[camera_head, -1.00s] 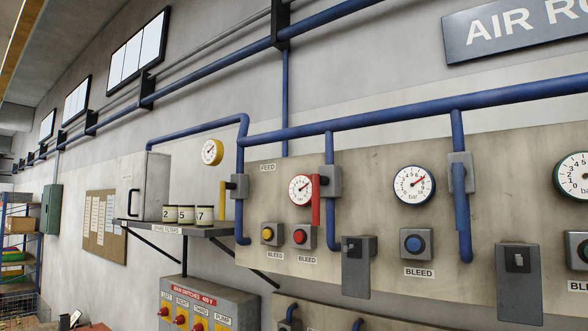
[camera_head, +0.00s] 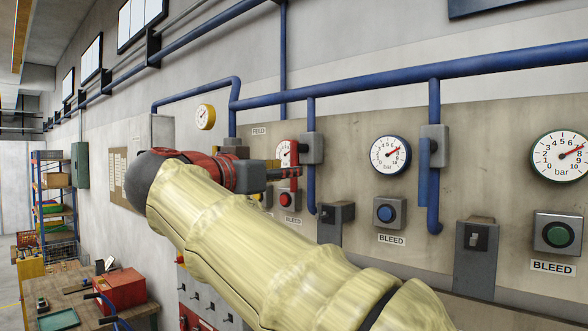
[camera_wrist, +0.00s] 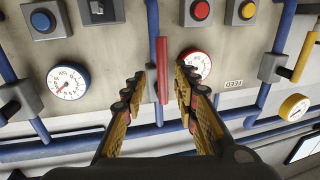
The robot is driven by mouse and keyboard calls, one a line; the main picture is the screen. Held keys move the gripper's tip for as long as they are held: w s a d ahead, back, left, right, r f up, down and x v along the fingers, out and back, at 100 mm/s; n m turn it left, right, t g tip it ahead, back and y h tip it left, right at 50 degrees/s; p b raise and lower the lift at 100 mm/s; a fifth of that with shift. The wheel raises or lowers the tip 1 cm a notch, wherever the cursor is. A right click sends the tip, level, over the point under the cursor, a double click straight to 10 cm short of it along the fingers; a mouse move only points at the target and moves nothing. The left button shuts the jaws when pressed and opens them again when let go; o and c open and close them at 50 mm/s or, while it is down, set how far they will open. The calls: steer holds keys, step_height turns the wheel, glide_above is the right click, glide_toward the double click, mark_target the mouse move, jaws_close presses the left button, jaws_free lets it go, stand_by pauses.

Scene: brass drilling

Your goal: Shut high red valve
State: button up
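The high red valve has a red bar handle (camera_head: 294,157) on a grey block (camera_head: 312,147). The handle stands upright, in line with its blue pipe (camera_head: 311,188). The wrist view is upside down and shows the same red handle (camera_wrist: 163,70) between my gripper's two fingers. My gripper (camera_wrist: 157,84) is open, with the fingers on either side of the handle and gaps visible. In the head view my gripper (camera_head: 280,172) reaches the handle from the left, and its fingers are partly hard to make out.
A red-rimmed gauge (camera_wrist: 195,65) sits close beside the handle. A blue-rimmed gauge (camera_head: 390,155) and blue bleed button (camera_head: 385,213) are to the right. A yellow handle (camera_wrist: 304,58) stands on the neighbouring pipe. A long blue pipe (camera_head: 360,83) runs above.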

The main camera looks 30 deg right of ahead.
steer(key=p+x, duration=0.1)
steer(key=x, duration=0.4)
steer(key=shift+w, duration=0.25)
steer(key=shift+f, duration=0.1)
steer(key=shift+c, duration=1.3)
steer(key=c, duration=0.4)
jaws_close()
